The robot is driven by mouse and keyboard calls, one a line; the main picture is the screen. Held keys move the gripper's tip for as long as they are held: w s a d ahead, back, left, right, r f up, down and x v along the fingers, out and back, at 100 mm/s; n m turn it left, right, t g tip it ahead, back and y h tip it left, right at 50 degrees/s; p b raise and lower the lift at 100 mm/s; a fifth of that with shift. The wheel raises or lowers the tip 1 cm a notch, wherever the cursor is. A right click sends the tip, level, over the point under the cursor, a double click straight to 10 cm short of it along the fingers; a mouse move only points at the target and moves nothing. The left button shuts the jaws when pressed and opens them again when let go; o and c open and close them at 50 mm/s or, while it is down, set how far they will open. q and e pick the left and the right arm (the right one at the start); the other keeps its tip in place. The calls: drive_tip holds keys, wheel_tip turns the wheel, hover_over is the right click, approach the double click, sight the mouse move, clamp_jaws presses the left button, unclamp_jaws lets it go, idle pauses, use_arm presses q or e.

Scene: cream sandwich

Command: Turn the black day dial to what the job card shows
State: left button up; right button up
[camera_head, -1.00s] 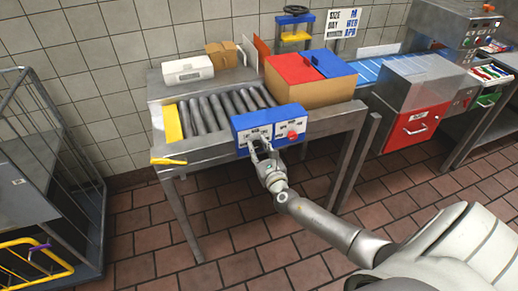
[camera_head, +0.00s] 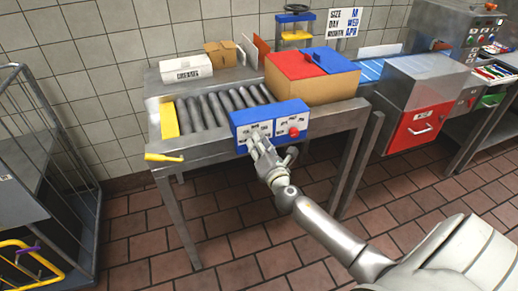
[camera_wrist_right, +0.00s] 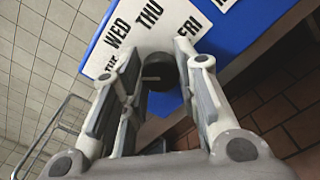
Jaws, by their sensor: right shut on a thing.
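The black day dial (camera_wrist_right: 160,72) is a round knob on a white label plate. Printed day names, WED, THU and FRI among them, arc around it in the right wrist view; a short pale line shows on the knob. My right gripper (camera_head: 258,140) is shut on the dial, one finger on each side, at the blue control box (camera_head: 238,121); it also shows in the right wrist view (camera_wrist_right: 158,62). The job card (camera_head: 344,22) on the back wall reads SIZE M, DAY WED, MONTH APR. Which day the dial points to I cannot tell. My left gripper is not in view.
A wire cage (camera_head: 60,150) stands left. The floor in front is open.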

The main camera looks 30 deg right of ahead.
drive_tip(key=shift+m+b, duration=0.85)
drive_tip(key=shift+m, duration=2.95)
drive_tip(key=o, duration=1)
drive_tip(key=shift+d, duration=0.1)
drive_tip(key=shift+s, duration=0.1)
drive_tip(key=v, duration=1.2)
